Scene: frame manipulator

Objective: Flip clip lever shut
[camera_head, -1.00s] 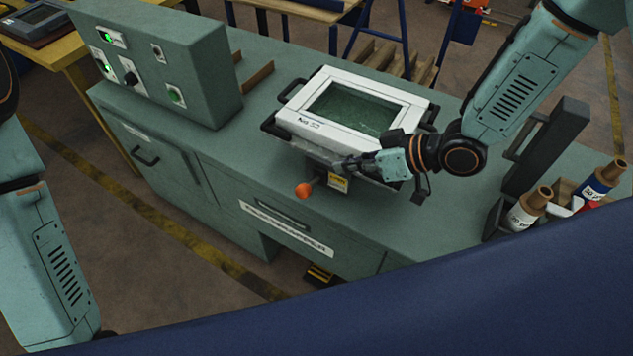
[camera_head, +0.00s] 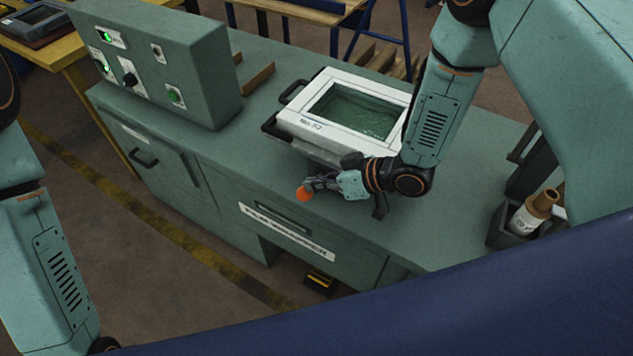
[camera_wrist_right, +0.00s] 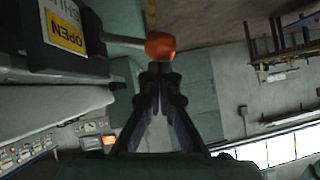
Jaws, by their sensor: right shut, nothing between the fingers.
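The clip lever shows as an orange knob (camera_head: 304,193) at the front of the white-framed unit (camera_head: 318,132) on the green cabinet. In the right wrist view the orange knob (camera_wrist_right: 160,45) sits on a pale rod running left to a dark block with a yellow OPEN label (camera_wrist_right: 66,32). My right gripper (camera_head: 312,184) is beside the knob; in the right wrist view its fingertips (camera_wrist_right: 160,70) are together, just below the knob, with nothing between them. I cannot tell whether they touch it. In the head view my right arm hides part of the unit. My left gripper is out of view; only my left arm shows.
A control box (camera_head: 165,70) with lit green buttons stands on the cabinet top (camera_head: 262,90) at the left. A dark holder with a bottle (camera_head: 533,212) stands at the right. A dark blue surface (camera_head: 420,300) crosses the lower foreground.

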